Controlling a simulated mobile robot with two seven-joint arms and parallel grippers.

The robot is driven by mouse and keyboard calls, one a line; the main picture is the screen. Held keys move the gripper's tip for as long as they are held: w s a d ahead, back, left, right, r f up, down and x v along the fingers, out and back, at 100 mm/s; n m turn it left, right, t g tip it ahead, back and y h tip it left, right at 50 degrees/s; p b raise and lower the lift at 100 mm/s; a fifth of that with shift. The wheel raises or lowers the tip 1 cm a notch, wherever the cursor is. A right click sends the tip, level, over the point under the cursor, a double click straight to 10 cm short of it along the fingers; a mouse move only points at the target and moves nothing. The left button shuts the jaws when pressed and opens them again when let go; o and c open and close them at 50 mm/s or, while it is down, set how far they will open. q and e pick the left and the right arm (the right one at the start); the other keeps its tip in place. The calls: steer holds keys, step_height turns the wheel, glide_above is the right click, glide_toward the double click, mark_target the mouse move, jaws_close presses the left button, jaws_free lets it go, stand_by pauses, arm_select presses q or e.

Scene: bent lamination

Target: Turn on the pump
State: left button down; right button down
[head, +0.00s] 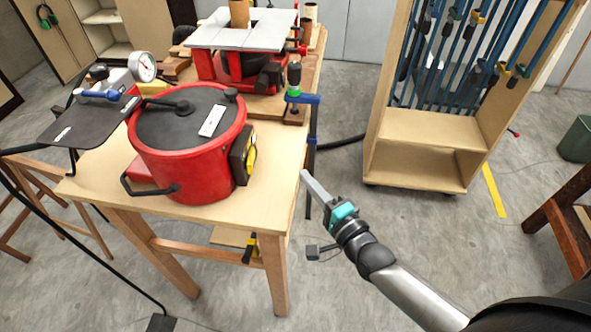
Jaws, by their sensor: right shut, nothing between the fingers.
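A red pot-shaped vessel (193,168) with a dark lid stands on a wooden table (225,214). A yellow and black part (243,155) is on its right side; I cannot tell whether it is the pump's switch. A pressure gauge (143,67) with a white dial stands behind the vessel, beside a blue-handled part (98,95). My right gripper (306,178) is shut and empty, in the air just right of the table's right edge, apart from the vessel. My left gripper is not in view.
A red machine with a grey top (242,30) stands behind on the workbench. A blue clamp (298,98) sits at the bench's right edge. A wooden clamp rack (425,130) stands to the right. Open floor lies between table and rack.

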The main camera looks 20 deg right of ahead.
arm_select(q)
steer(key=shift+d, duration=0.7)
arm_select(e)
steer(key=shift+s+d, duration=0.25)
steer(key=shift+s, duration=0.5)
